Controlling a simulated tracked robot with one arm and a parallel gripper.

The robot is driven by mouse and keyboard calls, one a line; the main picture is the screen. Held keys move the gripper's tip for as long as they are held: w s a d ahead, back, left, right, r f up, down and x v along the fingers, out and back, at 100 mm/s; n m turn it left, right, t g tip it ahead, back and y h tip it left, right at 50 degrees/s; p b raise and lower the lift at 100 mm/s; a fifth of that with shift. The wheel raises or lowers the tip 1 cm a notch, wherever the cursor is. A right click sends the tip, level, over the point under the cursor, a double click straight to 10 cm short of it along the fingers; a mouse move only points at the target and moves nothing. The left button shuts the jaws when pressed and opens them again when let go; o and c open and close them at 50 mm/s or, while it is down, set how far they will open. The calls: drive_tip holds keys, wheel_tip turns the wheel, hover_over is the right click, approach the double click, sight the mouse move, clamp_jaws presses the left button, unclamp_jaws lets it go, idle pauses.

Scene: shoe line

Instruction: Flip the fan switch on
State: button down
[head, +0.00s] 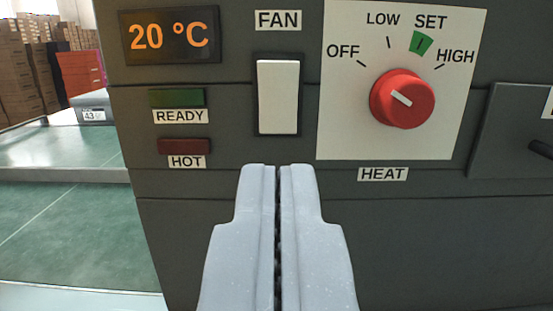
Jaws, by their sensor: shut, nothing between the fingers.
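The fan switch (278,97) is a white upright rocker in a dark frame on the grey machine panel, under a FAN label (278,20). From this angle I cannot tell which way it is tipped. My gripper (278,170) is shut and empty. Its fingertips show just below the lower edge of the switch frame, and whether they touch the panel cannot be told. The whole face of the switch is in view.
Right of the switch is a red heat knob (402,97), its white mark pointing up-left towards OFF. A display (171,36) reads 20 °C, above dark green READY (177,98) and dark red HOT (184,147) lamps. A dark handle (541,149) is at the right edge.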

sight(279, 75)
drive_tip(key=w, duration=0.4)
drive_tip(key=w+r, duration=0.1)
drive_tip(key=w, duration=0.3)
drive_tip(key=w+r+b, duration=0.1)
drive_tip(key=w, duration=0.3)
drive_tip(key=shift+w+d, duration=0.2)
drive_tip(key=shift+d, duration=0.05)
